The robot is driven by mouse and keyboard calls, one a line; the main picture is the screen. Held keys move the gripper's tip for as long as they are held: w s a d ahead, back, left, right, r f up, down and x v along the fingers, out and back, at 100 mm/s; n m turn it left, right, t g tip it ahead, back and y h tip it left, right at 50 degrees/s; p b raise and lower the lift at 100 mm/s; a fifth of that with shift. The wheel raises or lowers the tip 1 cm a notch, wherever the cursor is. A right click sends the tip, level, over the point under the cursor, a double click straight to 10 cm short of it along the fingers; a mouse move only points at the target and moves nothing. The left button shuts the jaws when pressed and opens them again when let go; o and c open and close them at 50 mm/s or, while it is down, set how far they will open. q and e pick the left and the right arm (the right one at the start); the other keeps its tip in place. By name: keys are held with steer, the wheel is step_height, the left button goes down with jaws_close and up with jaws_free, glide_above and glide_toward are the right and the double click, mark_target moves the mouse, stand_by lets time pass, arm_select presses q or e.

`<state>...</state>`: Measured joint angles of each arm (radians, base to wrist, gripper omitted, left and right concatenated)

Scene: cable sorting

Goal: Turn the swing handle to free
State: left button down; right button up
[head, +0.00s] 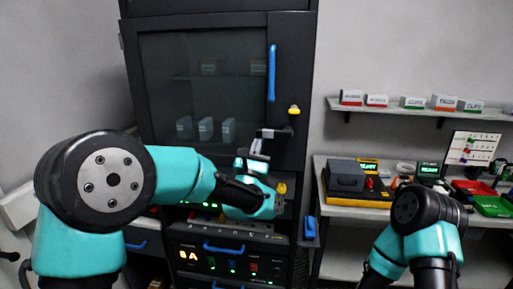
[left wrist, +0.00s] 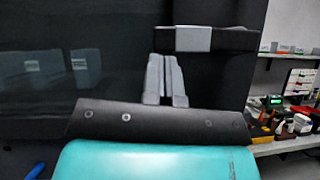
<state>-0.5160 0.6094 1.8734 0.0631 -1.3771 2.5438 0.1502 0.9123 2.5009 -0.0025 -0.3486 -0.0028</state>
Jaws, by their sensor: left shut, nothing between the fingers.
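A dark swing handle with a pale grey block at its end juts from the right side of the cabinet door; the handle (head: 275,132) lies roughly level in the head view. In the left wrist view the handle (left wrist: 233,40) crosses above the fingertips, its grey block toward the left. My left gripper (head: 257,147) is shut and empty, just below the handle's left end; its two grey fingers (left wrist: 164,58) lie together in the left wrist view. I cannot tell whether they touch the handle. My right arm shows at the lower right, but its gripper is not in view.
The tall dark cabinet (head: 222,14) has a glass door with a blue vertical bar (head: 272,73) and a yellow knob (head: 294,110). Below is a panel with a blue pull (head: 224,248). A bench (head: 350,213) with tools and boxes stands at right, under a shelf (head: 430,112).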

arm_select(q)
steer(key=shift+a+r+m+g+h, duration=0.1)
steer(key=shift+r+m+g+h, duration=0.2)
steer(key=shift+r+m+h, duration=0.45)
steer(key=shift+r, duration=0.25)
steer(key=s+a+f, duration=0.3)
steer(key=s+f, duration=0.5)
steer(key=f, duration=0.2)
steer(key=shift+s+a+f, duration=0.15)
steer(key=shift+s+a, duration=0.1)
